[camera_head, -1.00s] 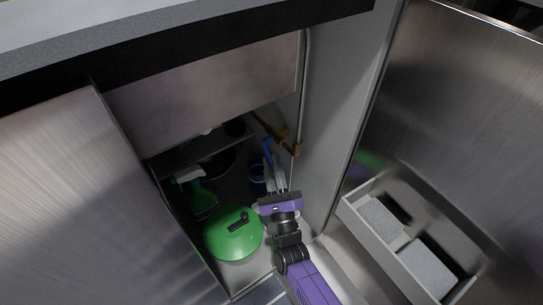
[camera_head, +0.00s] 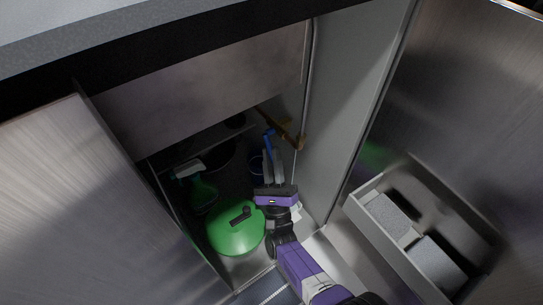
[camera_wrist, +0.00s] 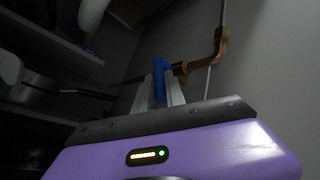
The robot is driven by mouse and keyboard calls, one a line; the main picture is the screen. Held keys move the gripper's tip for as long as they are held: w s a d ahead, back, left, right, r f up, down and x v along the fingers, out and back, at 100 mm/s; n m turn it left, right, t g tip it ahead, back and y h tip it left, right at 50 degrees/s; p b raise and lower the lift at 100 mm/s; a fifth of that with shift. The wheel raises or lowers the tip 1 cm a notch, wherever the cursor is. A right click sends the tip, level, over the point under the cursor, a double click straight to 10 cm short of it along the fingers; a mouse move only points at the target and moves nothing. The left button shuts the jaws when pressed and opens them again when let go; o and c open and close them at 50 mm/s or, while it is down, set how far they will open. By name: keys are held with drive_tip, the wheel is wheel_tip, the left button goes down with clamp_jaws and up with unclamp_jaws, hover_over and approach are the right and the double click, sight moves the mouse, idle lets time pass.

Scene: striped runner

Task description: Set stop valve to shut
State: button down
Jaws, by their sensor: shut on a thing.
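The stop valve's blue lever (camera_head: 268,139) is on a copper pipe (camera_head: 289,138) inside the cabinet, near its right wall. In the wrist view the blue lever (camera_wrist: 160,80) stands between my two fingers and appears to lie across the copper pipe (camera_wrist: 205,66). My gripper (camera_head: 272,157) reaches into the cabinet and is shut on the lever; it also shows in the wrist view (camera_wrist: 160,90). The fingers hide part of the lever, and the valve body is hard to make out.
A green round-lidded pot (camera_head: 235,232) stands left of my arm, with a green spray bottle (camera_head: 203,192) behind it. The right door carries a bin (camera_head: 378,237) with grey blocks. The cabinet wall is close on the right.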

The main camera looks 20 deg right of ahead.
idle(0.3)
drive_tip(key=c, duration=1.4)
unclamp_jaws()
drive_tip(key=s+f+p, duration=0.1)
drive_tip(key=s, duration=0.4)
drive_tip(key=s+a+f+p, duration=0.1)
drive_tip(key=s, duration=0.4)
drive_tip(key=s+a+f+p, duration=0.1)
drive_tip(key=s+p, duration=0.1)
drive_tip(key=s, duration=0.3)
drive_tip(key=shift+s+a+f, duration=0.15)
drive_tip(key=shift+s+f, duration=0.05)
drive_tip(key=shift+f, duration=0.05)
